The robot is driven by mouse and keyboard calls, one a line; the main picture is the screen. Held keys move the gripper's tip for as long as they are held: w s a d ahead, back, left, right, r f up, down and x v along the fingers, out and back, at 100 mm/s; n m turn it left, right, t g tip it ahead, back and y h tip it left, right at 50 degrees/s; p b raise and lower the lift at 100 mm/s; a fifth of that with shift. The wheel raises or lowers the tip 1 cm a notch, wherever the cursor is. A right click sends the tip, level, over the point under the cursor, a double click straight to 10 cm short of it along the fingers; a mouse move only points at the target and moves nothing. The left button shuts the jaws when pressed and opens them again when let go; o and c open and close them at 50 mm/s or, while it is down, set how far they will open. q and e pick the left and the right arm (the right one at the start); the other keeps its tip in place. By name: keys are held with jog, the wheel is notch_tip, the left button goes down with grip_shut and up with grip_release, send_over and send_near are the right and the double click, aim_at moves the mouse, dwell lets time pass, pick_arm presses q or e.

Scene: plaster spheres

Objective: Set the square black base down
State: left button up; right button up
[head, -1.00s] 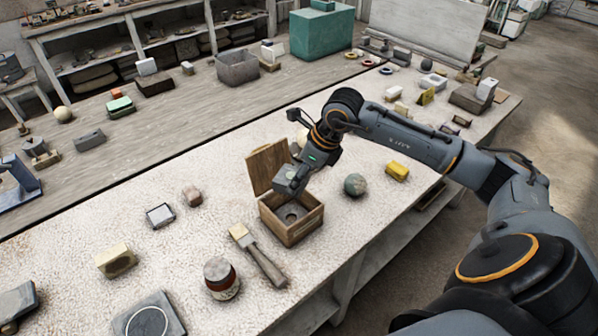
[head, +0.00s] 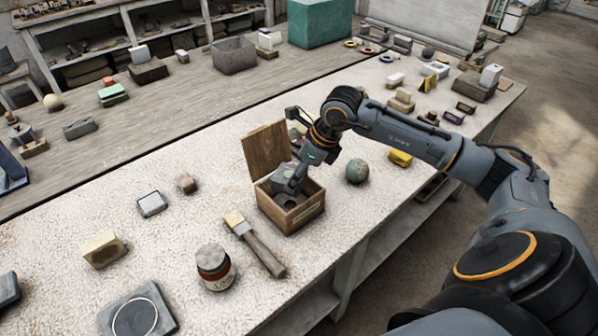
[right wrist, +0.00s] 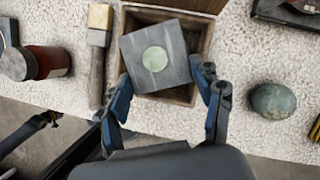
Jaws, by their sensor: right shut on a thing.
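The square black base (right wrist: 142,72) is a dark flat plate with a pale green disc at its centre in the right wrist view. My right gripper (right wrist: 164,84) is shut on it, a finger at either side. In the head view the gripper (head: 291,184) is at the opening of a small wooden box (head: 291,218) with its lid up. The base overlaps the box opening, slightly turned. I cannot tell whether it touches the box floor. Dark jointed parts at the lower left of the right wrist view seem to be my left gripper, too unclear to judge.
The raised lid (head: 266,150) stands behind. The table's front edge is close.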

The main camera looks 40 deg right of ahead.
aim_at(303, 184)
jog(key=shift+r, duration=0.1)
dwell(0.4)
jog(key=shift+b, duration=0.45)
dwell(0.6)
jog(key=shift+f+b, duration=2.3)
jog(key=shift+f, duration=0.25)
dwell(0.6)
jog(key=o, duration=1.7)
jog(key=shift+f, duration=0.1)
jog(key=shift+r+p, duration=1.1)
jog(key=shift+r, duration=1)
